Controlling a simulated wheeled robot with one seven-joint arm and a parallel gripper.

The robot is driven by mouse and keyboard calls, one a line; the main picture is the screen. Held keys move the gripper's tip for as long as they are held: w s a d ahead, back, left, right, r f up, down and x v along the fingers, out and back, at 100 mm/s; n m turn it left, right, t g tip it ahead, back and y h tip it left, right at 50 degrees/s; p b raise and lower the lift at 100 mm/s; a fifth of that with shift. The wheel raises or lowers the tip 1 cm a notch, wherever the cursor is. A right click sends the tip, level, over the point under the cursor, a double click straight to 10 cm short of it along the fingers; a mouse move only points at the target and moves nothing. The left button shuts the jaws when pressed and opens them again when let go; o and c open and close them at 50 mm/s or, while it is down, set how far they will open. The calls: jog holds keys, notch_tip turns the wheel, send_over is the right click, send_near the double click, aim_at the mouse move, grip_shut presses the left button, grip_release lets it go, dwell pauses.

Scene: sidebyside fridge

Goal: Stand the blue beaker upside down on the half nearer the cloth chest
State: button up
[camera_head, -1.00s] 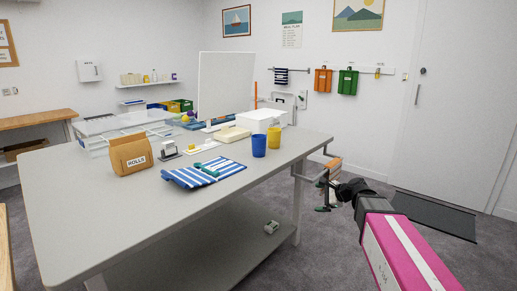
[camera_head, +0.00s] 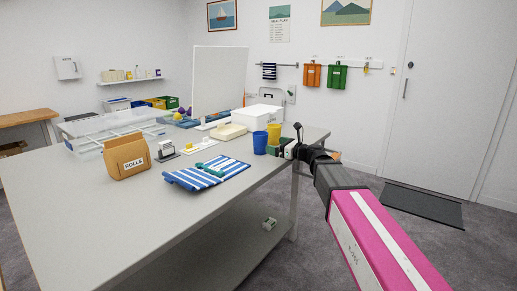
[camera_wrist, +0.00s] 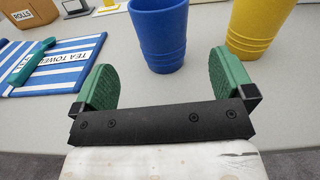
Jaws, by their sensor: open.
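The blue beaker (camera_head: 260,143) stands upright near the table's right edge. In the wrist view the blue beaker (camera_wrist: 160,38) is just beyond and between my fingers, apart from them, with its top cut off by the frame. My gripper (camera_head: 285,148) is open and empty at the right edge of the table; its green fingers (camera_wrist: 163,84) show in the wrist view. A yellow beaker (camera_head: 274,133) stands close behind the blue one. It also shows in the wrist view (camera_wrist: 258,25). I cannot tell which thing is the cloth chest or which halves are meant.
A striped tea towel (camera_head: 190,177) with a green item lies left of the beakers. A paper bag marked ROLLS (camera_head: 127,157), a clear bin (camera_head: 93,148), a cream block (camera_head: 225,132) and a white box (camera_head: 249,117) stand around. The table's front (camera_head: 130,220) is clear.

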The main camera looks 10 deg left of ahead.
aim_at(266, 142)
jog(key=x, duration=0.8)
jog(key=shift+w+a, duration=0.3)
jog(key=shift+w, duration=0.05)
jog(key=shift+c, duration=0.3)
jog(key=c, duration=0.9)
